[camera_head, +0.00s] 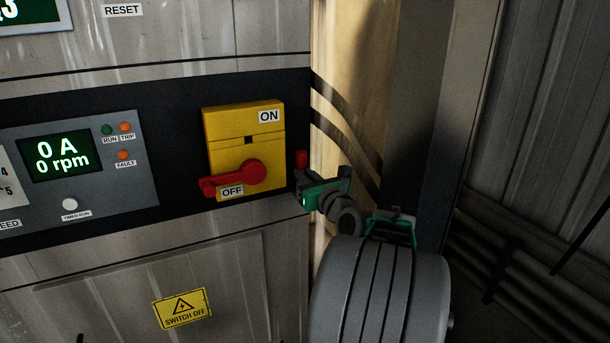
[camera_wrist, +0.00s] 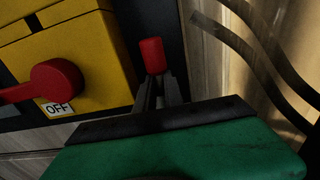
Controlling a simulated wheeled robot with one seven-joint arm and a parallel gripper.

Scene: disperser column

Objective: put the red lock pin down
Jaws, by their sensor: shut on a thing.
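The red lock pin (camera_wrist: 152,56) is held upright between the fingertips of my gripper (camera_wrist: 160,92) in the wrist view. In the head view the pin (camera_head: 301,160) shows as a small red piece above my gripper (camera_head: 302,177), just right of the yellow switch box. My gripper is shut on its lower part, which the fingers hide. The pin is apart from the red switch handle (camera_head: 236,177) in the picture. No surface shows directly under the pin.
The yellow switch box (camera_head: 245,128) on the metal cabinet has its red handle at OFF. A grey display panel (camera_head: 80,166) reads 0 A and 0 rpm. A yellow SWITCH OFF sign (camera_head: 182,308) is below. Corrugated wall and pipes are at the right.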

